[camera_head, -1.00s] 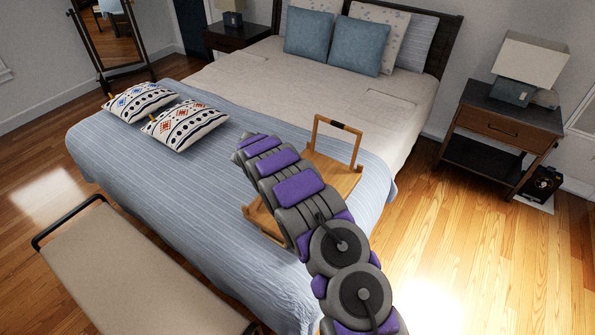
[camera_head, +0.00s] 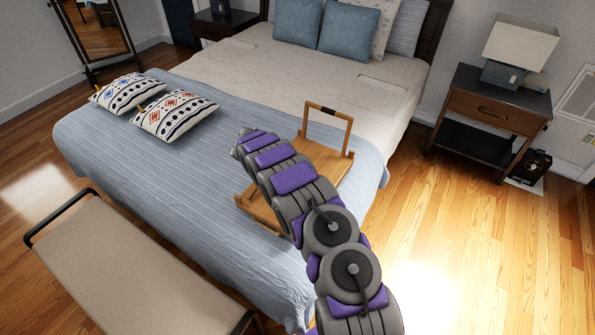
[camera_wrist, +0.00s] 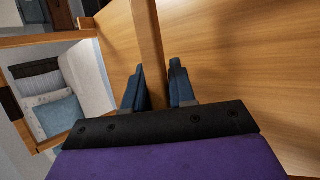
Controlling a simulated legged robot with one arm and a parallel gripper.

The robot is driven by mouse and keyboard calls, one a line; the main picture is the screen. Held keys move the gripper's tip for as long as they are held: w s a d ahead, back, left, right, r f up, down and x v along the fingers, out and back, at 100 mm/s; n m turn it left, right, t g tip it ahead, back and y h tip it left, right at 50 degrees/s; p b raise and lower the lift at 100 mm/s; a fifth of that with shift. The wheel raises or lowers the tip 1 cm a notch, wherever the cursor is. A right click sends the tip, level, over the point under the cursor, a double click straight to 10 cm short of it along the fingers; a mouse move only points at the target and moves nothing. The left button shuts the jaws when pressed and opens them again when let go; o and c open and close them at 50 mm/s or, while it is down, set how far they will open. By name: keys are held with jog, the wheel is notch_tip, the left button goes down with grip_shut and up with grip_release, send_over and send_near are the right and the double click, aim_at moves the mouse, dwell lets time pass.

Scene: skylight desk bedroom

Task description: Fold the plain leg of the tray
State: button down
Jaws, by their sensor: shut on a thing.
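The wooden tray (camera_head: 325,165) lies on the blue-striped bed cover, partly hidden behind my arm. Its leg with a dark band (camera_head: 328,111) stands upright at the far side; this leg also shows at the left of the wrist view (camera_wrist: 58,40). In the wrist view my gripper (camera_wrist: 158,84) is shut on a bare wooden bar, the plain leg (camera_wrist: 148,45), with one finger on each side. The tray's board (camera_wrist: 225,50) fills the right of that view. In the head view the gripper and the held leg are hidden by my arm.
The bed (camera_head: 120,190) carries two patterned cushions (camera_head: 172,117) left of my arm and blue pillows (camera_head: 347,30) at the head. A bench (camera_head: 130,265) stands at the front left. A nightstand (camera_head: 490,112) with a lamp stands at the right.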

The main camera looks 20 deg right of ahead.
jog(key=c, duration=1.1)
grip_release()
jog(key=shift+a, duration=0.1)
jog(key=shift+r, duration=0.1)
jog(key=p+v, duration=0.1)
jog(key=v, duration=1.6)
jog(key=shift+a, duration=0.2)
